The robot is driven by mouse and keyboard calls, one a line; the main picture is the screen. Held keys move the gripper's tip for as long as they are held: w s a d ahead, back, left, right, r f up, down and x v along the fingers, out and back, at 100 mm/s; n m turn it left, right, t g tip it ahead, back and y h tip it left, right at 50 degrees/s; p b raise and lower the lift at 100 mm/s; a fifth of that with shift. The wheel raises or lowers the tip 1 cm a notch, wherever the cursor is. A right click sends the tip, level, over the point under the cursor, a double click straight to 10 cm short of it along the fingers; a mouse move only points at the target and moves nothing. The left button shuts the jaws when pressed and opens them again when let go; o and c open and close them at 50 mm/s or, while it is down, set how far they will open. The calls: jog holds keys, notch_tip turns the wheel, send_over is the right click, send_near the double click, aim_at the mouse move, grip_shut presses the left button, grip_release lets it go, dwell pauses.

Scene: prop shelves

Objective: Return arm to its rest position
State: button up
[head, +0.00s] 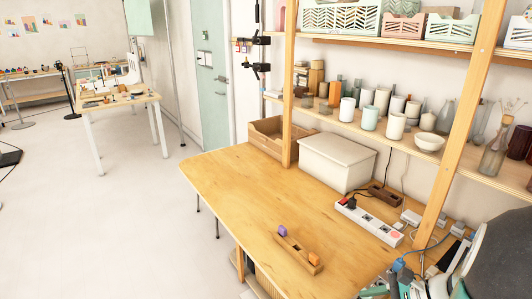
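My gripper and arm cannot be made out in the head view. The wooden workbench (235,185) fills the middle and lower right. On its front part lies a small wooden holder (297,252) with a purple piece at one end and an orange piece at the other. A white power strip (368,222) lies further right on the bench, with plugs in it.
A white lidded box (337,163) and an open wooden crate (268,138) stand at the back of the bench. Shelves above hold cups, bottles and baskets. Cables and a large grey item (503,262) crowd the lower right.

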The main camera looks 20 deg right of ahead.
jog(key=a+r+n+h, duration=0.4)
jog(key=a+r+n, duration=0.3)
jog(key=a+n, duration=0.3)
jog(key=s+a+r+n+g+h, duration=0.1)
jog(key=a+r+n+h, duration=0.2)
jog(key=a+r+n, duration=0.4)
jog(key=a+n, duration=0.2)
jog(key=n, duration=0.2)
jog(key=shift+s+a+h, duration=0.3)
jog(key=shift+a+h, duration=0.05)
jog(key=shift+h, duration=0.05)
jog(key=shift+c, duration=0.5)
jog(key=shift+d, duration=0.15)
